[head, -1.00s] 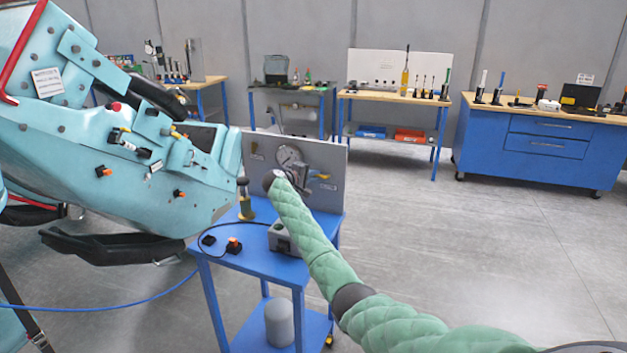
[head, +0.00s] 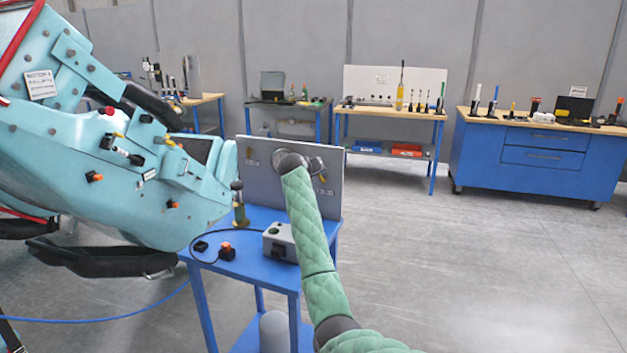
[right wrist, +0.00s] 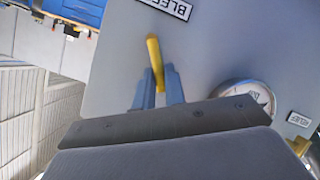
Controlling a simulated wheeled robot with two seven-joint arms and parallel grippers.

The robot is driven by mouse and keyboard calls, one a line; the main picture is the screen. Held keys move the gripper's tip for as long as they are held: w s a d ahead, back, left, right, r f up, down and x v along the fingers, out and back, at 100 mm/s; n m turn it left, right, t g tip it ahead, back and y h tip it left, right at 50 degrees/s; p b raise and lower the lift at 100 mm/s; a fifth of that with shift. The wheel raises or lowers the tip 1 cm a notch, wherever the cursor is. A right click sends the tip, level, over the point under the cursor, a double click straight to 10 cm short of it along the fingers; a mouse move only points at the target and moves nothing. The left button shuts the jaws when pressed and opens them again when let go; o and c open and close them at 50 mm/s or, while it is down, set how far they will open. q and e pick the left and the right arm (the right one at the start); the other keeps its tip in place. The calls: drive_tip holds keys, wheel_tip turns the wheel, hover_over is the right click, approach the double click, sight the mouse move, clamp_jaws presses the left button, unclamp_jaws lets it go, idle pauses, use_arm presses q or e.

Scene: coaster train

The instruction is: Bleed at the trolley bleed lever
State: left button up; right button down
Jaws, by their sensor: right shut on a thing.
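The trolley's upright grey panel (head: 262,188) stands on the blue trolley in the head view. In the right wrist view the yellow bleed lever (right wrist: 155,52) stands out from the panel beside the BLEED label (right wrist: 168,6). My right gripper (right wrist: 158,78) is shut on this lever, with one blue-grey finger on each side and its yellow end showing beyond them. In the head view my green right arm and its dark wrist hide the lever and the fingers. A round gauge (right wrist: 248,94) sits beside the gripper, partly covered. My left gripper is in neither view.
A RELIEF label (right wrist: 299,119) and another yellow part (right wrist: 300,146) lie near the gauge. A grey box (head: 280,240) and a dark-topped bottle-like item (head: 240,208) stand on the trolley top (head: 262,268). The teal coaster car (head: 110,180) is close on the left.

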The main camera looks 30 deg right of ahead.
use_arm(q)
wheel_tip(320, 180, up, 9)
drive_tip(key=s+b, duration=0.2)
use_arm(e)
drive_tip(key=s+m+t, duration=0.1)
drive_tip(key=m, duration=0.1)
drive_tip(key=s+d+m+t+y, duration=0.1)
drive_tip(key=m, duration=0.1)
drive_tip(key=shift+s+d+r+t+y, duration=0.1)
drive_tip(key=shift+d+r+t+y, duration=0.1)
drive_tip(key=shift+t+y, duration=0.15)
drive_tip(key=shift+t, duration=0.25)
drive_tip(key=c, duration=1.7)
unclamp_jaws()
drive_tip(key=shift+c, duration=0.2)
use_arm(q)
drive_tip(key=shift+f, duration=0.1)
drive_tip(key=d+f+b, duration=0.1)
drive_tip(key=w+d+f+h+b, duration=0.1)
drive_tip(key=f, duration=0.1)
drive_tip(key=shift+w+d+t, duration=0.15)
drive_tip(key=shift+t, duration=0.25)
use_arm(e)
drive_tip(key=v, duration=0.7)
drive_tip(key=shift+s+a+r, duration=0.15)
drive_tip(key=shift+s+a, duration=0.1)
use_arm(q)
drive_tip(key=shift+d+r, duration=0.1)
